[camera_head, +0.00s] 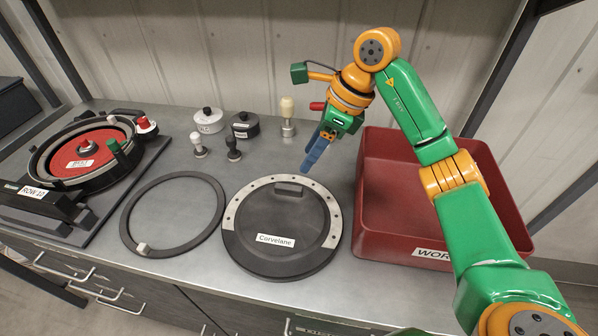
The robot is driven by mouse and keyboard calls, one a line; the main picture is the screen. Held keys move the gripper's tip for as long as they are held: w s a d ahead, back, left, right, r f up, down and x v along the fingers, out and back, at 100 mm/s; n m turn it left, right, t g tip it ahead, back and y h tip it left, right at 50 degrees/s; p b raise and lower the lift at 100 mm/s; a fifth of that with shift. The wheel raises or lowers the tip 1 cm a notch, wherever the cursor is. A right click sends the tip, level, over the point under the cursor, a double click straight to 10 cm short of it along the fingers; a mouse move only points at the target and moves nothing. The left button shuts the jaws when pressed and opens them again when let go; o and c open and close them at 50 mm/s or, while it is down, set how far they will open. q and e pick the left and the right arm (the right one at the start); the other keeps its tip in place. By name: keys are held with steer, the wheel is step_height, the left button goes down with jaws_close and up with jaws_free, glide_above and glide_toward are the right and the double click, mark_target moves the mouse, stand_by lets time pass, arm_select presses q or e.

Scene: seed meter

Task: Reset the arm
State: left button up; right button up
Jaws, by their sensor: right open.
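My right arm, green and orange, comes in from the lower right. Its gripper (314,153) has blue fingers that point down and to the left, above the bench just behind the dark round plate. The gripper is open and holds nothing that I can see. The fingers overlap in this view, so the gap between them is hard to see. My left gripper does not show.
A dark plate labelled Corvelane (278,262), a dark ring (128,228) and a red bin (442,250) stand on the grey bench. A seed meter with a red disc (75,163) is at left. Small knobs and lidded pots (207,121) stand behind.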

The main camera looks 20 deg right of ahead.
steer(key=shift+s+d+r, duration=0.15)
steer(key=shift+d+r, duration=0.05)
steer(key=shift+r, duration=0.45)
